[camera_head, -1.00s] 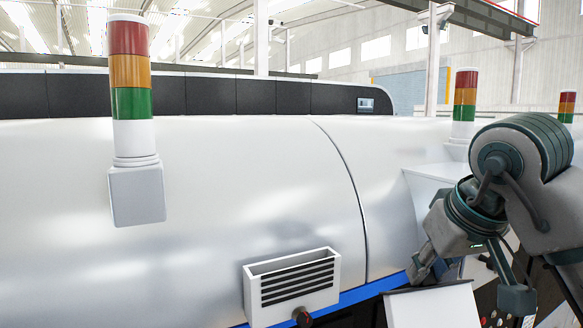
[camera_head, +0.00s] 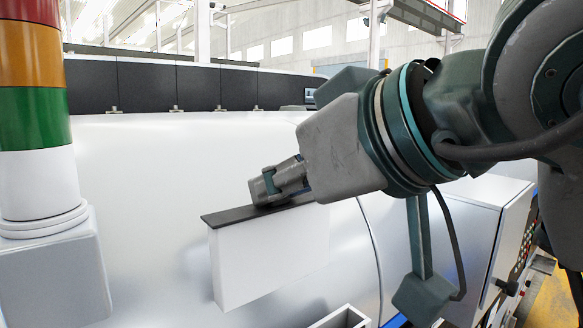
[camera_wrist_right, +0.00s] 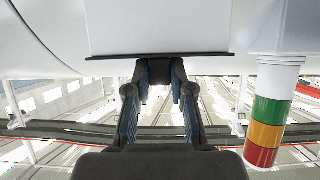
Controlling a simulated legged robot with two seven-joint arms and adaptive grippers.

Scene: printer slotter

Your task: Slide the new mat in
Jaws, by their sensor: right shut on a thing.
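The new mat (camera_head: 268,250) is a white upright panel with a black strip along its top edge. My right gripper (camera_head: 272,190) is shut on that strip, and the mat hangs below it in front of the white machine. In the right wrist view the mat (camera_wrist_right: 160,28) spans the top, with its black edge at the fingertips (camera_wrist_right: 160,68). A white open-topped holder (camera_head: 345,318) shows only its upper edge at the bottom of the head view, below and right of the mat, apart from it. Its inside is hidden. My left gripper is not in view.
The white curved machine body (camera_head: 130,190) fills the background. A red, orange and green signal tower (camera_head: 35,120) stands close at the left, and also shows in the wrist view (camera_wrist_right: 268,120). A control cabinet (camera_head: 480,235) stands at the right, behind my arm.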

